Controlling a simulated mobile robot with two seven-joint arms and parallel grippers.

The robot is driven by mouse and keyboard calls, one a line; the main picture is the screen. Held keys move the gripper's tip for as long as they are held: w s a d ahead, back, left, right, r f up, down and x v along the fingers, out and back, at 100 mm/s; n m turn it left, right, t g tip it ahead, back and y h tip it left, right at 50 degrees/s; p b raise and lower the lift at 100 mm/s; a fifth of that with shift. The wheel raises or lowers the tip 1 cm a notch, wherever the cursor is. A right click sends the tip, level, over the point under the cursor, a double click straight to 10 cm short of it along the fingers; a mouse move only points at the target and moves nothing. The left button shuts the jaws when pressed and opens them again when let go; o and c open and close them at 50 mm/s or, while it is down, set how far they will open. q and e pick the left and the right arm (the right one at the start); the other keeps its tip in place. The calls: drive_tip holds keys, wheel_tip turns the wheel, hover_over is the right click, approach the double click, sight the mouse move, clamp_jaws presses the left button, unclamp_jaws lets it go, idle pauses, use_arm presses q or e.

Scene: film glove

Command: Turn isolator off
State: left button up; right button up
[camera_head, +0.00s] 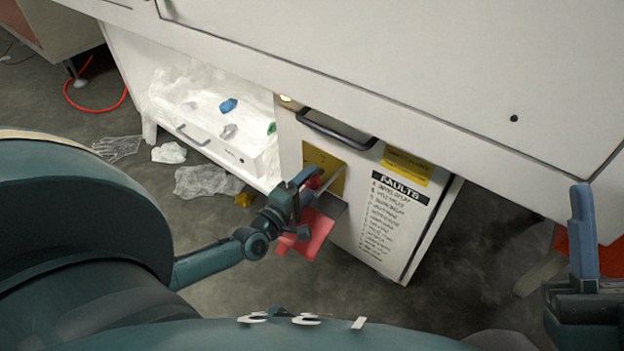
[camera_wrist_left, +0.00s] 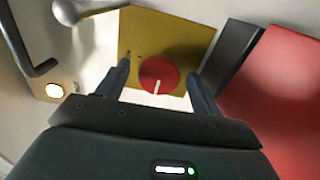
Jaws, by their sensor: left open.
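The isolator is a round red knob (camera_wrist_left: 158,75) with a pale line pointing down in the left wrist view. It sits on a yellow plate (camera_wrist_left: 185,35), which also shows on the cabinet front in the head view (camera_head: 322,160). My left gripper (camera_head: 312,182) is open at the plate. In the left wrist view its fingers (camera_wrist_left: 159,72) stand on either side of the knob, with gaps visible. I cannot tell whether they touch it. Part of my right gripper (camera_head: 583,232) shows at the right edge of the head view; its opening is unclear.
A red flap with a dark edge (camera_head: 308,235) is beside the plate. A black handle (camera_head: 337,130), a lit lamp (camera_wrist_left: 54,90) and a FAULTS list (camera_head: 385,225) are on the cabinet. An open shelf with plastic film (camera_head: 170,95) is at left.

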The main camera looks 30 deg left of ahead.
use_arm(q)
drive_tip(key=s+p, duration=0.3)
drive_tip(key=s, duration=0.8)
drive_tip(key=shift+s+a, duration=0.2)
drive_tip(key=shift+a, duration=0.25)
use_arm(e)
drive_tip(key=f+m+h, duration=0.1)
drive_tip(key=h, duration=0.1)
drive_tip(key=f+m+h, duration=0.1)
drive_tip(key=f+m, duration=0.1)
drive_tip(key=f+m+h, duration=0.2)
drive_tip(key=shift+w+a+h, duration=0.15)
drive_tip(key=shift+a+h, duration=0.1)
drive_tip(key=shift+h, duration=0.05)
drive_tip(key=shift+g, duration=0.3)
